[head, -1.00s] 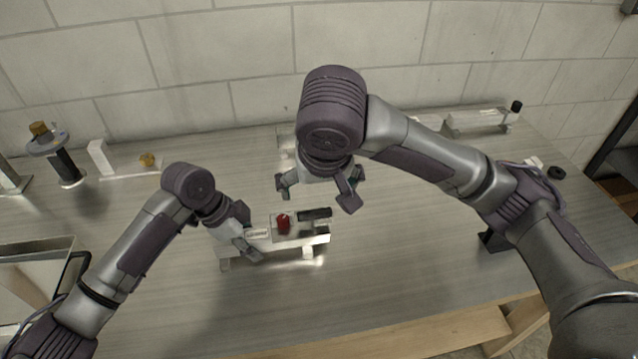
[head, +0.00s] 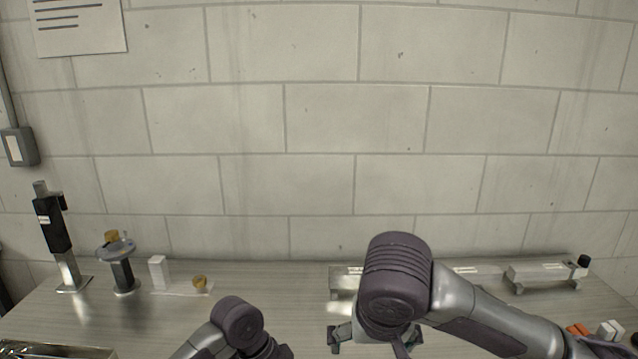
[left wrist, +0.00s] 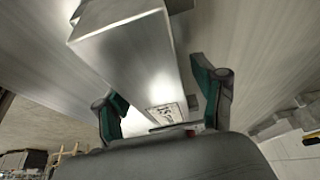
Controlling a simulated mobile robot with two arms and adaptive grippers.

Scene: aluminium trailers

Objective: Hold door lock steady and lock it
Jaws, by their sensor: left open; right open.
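The door lock lies below the lower edge of the head view. In the left wrist view, a bright metal block, seemingly the lock's body (left wrist: 130,55), with a small printed label, runs between the dark green fingers of my left gripper (left wrist: 163,100). These fingers stand open on either side of it; I cannot tell whether they touch it. In the head view only my left wrist shows at the bottom, its fingers cut off. My right gripper (head: 374,341) is open at the bottom edge of the head view, pointing down and partly hidden by its own wrist.
Behind my right wrist a long metal piece (head: 345,280) lies near the wall. Another metal bar with a black knob (head: 540,272) is at the right. A black-bodied post (head: 53,225), a round-topped stand (head: 122,275) and a white block (head: 158,272) stand at the left.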

